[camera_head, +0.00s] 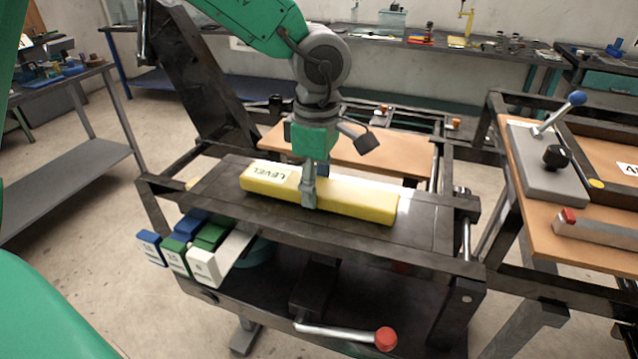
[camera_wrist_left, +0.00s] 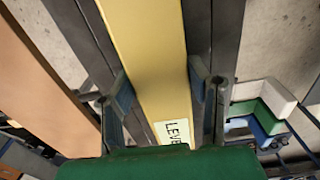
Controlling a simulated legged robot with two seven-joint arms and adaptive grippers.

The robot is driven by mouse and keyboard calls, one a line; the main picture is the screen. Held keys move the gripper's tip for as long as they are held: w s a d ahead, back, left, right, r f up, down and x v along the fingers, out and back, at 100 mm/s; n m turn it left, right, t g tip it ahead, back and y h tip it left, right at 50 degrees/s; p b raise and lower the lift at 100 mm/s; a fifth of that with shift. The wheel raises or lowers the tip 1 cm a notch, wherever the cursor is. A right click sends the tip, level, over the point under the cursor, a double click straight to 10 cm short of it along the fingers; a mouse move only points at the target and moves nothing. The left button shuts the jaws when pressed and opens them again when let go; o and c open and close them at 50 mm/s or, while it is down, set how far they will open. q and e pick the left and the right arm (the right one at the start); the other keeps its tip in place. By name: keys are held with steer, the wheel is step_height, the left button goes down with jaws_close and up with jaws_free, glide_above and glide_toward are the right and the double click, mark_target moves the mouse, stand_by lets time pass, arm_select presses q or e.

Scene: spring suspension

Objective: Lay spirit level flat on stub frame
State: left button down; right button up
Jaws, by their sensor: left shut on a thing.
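The spirit level (camera_head: 358,201) is a long yellow bar with a white "LEVEL" label near its left end. It lies lengthwise over the dark flat top of the stub frame (camera_head: 425,229); I cannot tell whether it touches that top or hovers just above it. My left gripper (camera_head: 309,196) points down from above and is shut across the bar near its middle. In the left wrist view the level (camera_wrist_left: 155,50) runs between the two fingers of the gripper (camera_wrist_left: 160,88). My right gripper is not in view.
Blue, green and white labelled blocks (camera_head: 203,263) stand at the frame's front left. A lever with a red knob (camera_head: 385,338) sticks out below the front. A wooden-topped bench (camera_head: 552,244) with a blue-knobbed lever (camera_head: 577,98) stands at the right. Brown board (camera_head: 385,153) lies behind.

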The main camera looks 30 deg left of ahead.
mark_target(319, 184)
arm_select(q)
steer(key=c, duration=1)
jaws_free()
steer(key=shift+a+f, duration=0.1)
steer(key=shift+a, duration=0.2)
steer(key=shift+c, duration=0.2)
steer(key=shift+o, duration=1.1)
steer(key=shift+a+f, duration=0.1)
steer(key=shift+a, duration=0.2)
steer(key=shift+d+r, duration=0.3)
steer(key=shift+d, duration=0.2)
steer(key=r, duration=0.4)
steer(key=shift+w+d+r+p, duration=0.15)
steer(key=shift+d+r+p, duration=0.15)
steer(key=shift+d+p, duration=0.05)
step_height(319, 184, up, 7)
steer(key=shift+r+p, duration=0.15)
steer(key=shift+p, duration=0.25)
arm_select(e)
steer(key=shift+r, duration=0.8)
arm_select(q)
steer(key=shift+a, duration=0.2)
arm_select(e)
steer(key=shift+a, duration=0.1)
